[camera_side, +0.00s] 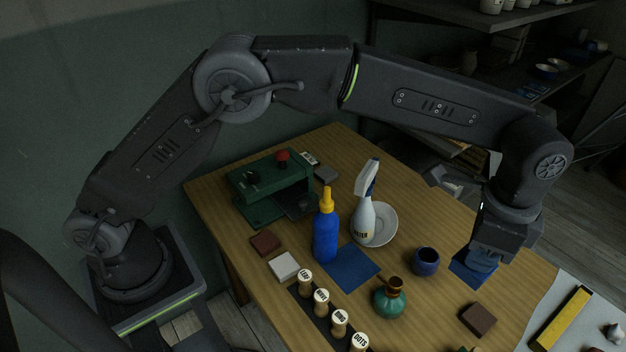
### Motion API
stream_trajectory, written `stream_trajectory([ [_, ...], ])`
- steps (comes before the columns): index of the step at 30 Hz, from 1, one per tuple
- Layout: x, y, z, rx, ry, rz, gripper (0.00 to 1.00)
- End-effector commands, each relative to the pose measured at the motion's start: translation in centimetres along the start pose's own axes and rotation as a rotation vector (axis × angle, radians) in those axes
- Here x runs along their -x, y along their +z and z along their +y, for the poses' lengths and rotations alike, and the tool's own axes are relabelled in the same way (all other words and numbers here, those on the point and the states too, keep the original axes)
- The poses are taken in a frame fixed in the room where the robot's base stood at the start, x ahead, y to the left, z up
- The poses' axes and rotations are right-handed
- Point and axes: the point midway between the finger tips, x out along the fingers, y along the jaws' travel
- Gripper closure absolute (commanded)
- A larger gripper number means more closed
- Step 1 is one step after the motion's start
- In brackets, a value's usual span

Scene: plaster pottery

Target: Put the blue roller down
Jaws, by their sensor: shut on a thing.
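My gripper (487,252) points down over the right part of the wooden table. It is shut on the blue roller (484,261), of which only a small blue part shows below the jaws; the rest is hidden. A dark blue square (461,269) lies on the table under and beside it. I cannot tell whether the roller touches that square.
A small blue cup (426,262) stands left of my gripper, with a green vase (390,298) nearer the front. A brown block (478,319) lies in front. A spray bottle (362,215), blue bottle (326,235) and green press (270,185) stand further left.

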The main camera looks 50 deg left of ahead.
Motion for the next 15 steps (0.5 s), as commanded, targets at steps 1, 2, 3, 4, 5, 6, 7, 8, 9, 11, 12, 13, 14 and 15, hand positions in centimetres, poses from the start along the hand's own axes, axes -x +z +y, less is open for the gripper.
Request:
stream_trajectory([
  [1,1.4,0.0,0.0,0.000,-0.003,0.005,0.98],
  [2,1.9,0.0,0.0,0.000,-0.002,0.004,0.98],
  [3,2.6,-0.1,0.0,0.000,-0.002,0.004,0.98],
  [4,3.2,-0.1,0.0,0.000,-0.002,0.004,0.98],
  [5,3.8,0.0,0.0,0.000,-0.002,0.003,0.98],
  [6,4.2,0.2,-0.3,0.005,-0.001,0.001,0.98],
  [7,4.0,0.7,-1.0,0.017,0.000,-0.001,0.98],
  [8,4.0,1.0,-1.5,0.024,0.000,-0.001,0.98],
  [9,4.0,1.5,-2.1,0.034,0.001,-0.001,0.98],
  [11,4.0,2.3,-3.1,0.049,0.000,0.000,0.98],
  [12,4.1,2.9,-3.9,0.062,0.000,0.000,0.98],
  [13,4.1,3.4,-4.5,0.072,0.000,0.000,0.98],
  [14,4.1,3.9,-5.0,0.082,0.001,-0.001,0.98],
  [15,4.1,4.7,-6.0,0.099,0.001,0.000,0.98],
])
